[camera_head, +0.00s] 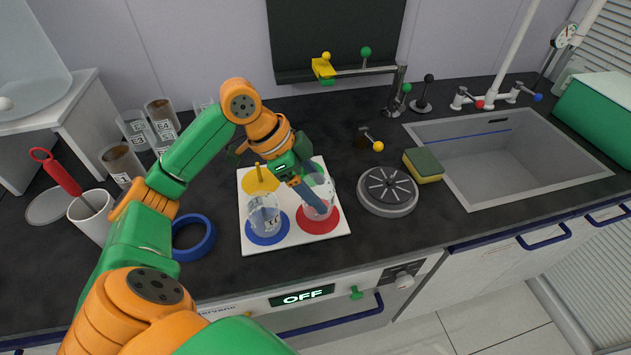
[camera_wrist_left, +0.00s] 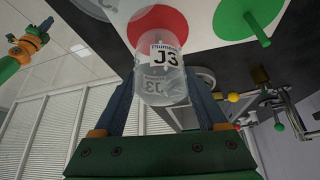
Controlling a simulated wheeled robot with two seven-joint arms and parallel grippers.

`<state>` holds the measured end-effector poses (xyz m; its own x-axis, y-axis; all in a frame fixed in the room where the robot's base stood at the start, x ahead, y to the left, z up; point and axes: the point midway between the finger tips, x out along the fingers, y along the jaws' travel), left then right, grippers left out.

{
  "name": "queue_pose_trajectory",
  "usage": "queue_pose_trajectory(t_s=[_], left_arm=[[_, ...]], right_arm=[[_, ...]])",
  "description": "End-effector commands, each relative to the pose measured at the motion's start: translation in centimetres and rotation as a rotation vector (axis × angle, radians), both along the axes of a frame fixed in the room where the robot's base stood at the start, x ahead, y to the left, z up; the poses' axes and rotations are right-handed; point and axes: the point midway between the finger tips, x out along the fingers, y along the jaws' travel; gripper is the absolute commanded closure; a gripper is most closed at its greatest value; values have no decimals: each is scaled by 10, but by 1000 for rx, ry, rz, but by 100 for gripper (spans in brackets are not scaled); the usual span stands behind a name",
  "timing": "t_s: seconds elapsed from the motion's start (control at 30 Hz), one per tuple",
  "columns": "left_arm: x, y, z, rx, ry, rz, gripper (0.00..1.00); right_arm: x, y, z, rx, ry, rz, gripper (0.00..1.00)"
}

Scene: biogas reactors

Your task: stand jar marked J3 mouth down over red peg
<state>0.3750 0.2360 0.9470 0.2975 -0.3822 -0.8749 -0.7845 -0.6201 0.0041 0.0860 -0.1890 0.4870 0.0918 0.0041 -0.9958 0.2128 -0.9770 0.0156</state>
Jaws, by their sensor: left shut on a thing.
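The clear jar J3 (camera_head: 318,190) is between the fingers of my left gripper (camera_head: 307,192), over the red disc (camera_head: 304,224) of the white board (camera_head: 294,247). In the left wrist view, jar J3 (camera_wrist_left: 165,72) sits between two blue fingers. Its label reads upright there while the board is at the top, so the jar is upside down, mouth towards the red disc (camera_wrist_left: 150,22). The red peg cannot be made out; whether the jar's rim touches the board is unclear. My right gripper (camera_wrist_left: 38,35) appears small at the left of the wrist view.
Another clear jar (camera_head: 264,215) stands on the blue disc. A yellow peg (camera_head: 258,172) and a green peg (camera_wrist_left: 258,30) stand on their discs.

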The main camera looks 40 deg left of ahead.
Motion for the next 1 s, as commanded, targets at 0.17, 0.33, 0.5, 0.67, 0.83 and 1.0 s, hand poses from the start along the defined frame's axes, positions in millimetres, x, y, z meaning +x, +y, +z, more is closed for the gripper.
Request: queue_pose_trajectory(t_s=[0.17,0.33,0.5,0.67,0.83,1.0], left_arm=[[0,0,-20,0,0,1,86],[0,0,-20,0,-1,0,86],[0,0,-20,0,-1,0,7],[0,0,-20,-1,-1,0,0],[-2,4,-11,1,-3,3,0],[-13,19,22,2,-5,3,0]], right_arm=[[0,0,-13,0,0,0,100],[0,0,-12,0,0,0,100],[0,0,-12,0,0,0,100],[0,0,-12,0,0,0,100],[0,0,-12,0,0,0,100],[0,0,-10,0,0,0,100]])
